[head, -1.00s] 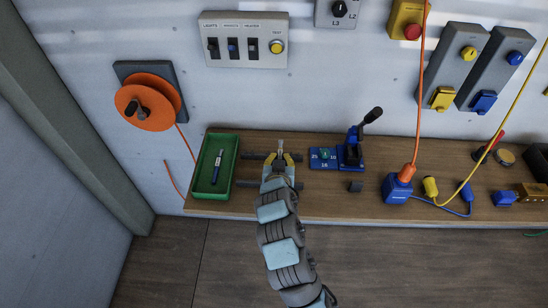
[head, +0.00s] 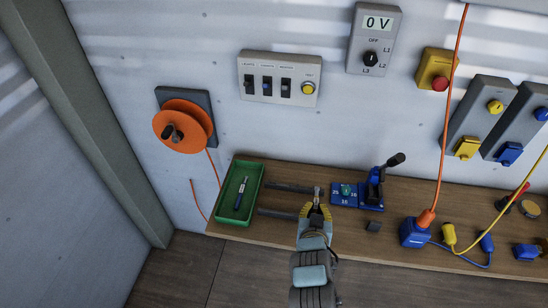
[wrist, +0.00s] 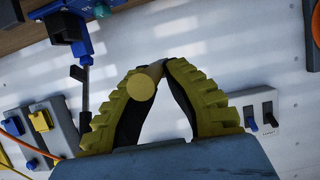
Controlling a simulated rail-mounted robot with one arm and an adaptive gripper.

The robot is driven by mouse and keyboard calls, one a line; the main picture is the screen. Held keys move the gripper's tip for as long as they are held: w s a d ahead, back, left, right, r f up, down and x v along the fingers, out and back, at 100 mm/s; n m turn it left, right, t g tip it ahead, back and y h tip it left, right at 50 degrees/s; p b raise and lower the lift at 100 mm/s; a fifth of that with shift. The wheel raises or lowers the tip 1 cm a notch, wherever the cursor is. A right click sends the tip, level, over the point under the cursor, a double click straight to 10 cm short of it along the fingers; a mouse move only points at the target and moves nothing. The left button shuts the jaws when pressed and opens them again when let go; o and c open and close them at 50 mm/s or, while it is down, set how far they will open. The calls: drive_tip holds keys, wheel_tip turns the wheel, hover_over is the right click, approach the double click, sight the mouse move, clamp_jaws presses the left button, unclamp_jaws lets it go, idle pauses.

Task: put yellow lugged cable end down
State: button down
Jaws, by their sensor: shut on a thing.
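My gripper (head: 315,208) is over the wooden bench, near the right ends of two dark bars (head: 290,188). Its yellow ridged fingers are closed on a slim cable end, whose grey lug (head: 317,192) sticks out past the fingertips in the head view. In the wrist view the held cable end (wrist: 141,88) shows as a round yellow-tan face with a short cylinder between the fingertips of my gripper (wrist: 152,72). Most of it is hidden by the fingers. I cannot tell whether it touches the bars.
Plugs and cables crowd the bench further right. A switch panel (head: 279,78) is on the wall.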

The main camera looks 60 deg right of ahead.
drive_tip(key=w+a+f+n+t+y, duration=0.2)
drive_tip(key=w+a+n+t+y, duration=0.15)
drive_tip(key=w+a, duration=0.7)
drive_tip(key=w+a+f+n+t+y, duration=0.1)
drive_tip(key=w+a+n+t+y, duration=0.2)
drive_tip(key=w+a, duration=0.8)
drive_tip(key=w+a+f+n+t+y+p, duration=0.1)
drive_tip(key=w+a+n+y, duration=0.25)
drive_tip(key=w+a, duration=0.65)
drive_tip(key=w+a+f+n+t+y, duration=0.1)
drive_tip(key=w+a+n+y, duration=0.25)
drive_tip(key=a, duration=1.25)
drive_tip(key=s+r+p, duration=0.5)
drive_tip(key=r+p, duration=0.4)
drive_tip(key=p, duration=0.2)
drive_tip(key=s+r+p, duration=0.6)
drive_tip(key=r+p, duration=0.4)
drive_tip(key=p, duration=0.1)
drive_tip(key=shift+d+h, duration=0.35)
drive_tip(key=shift+h, duration=0.1)
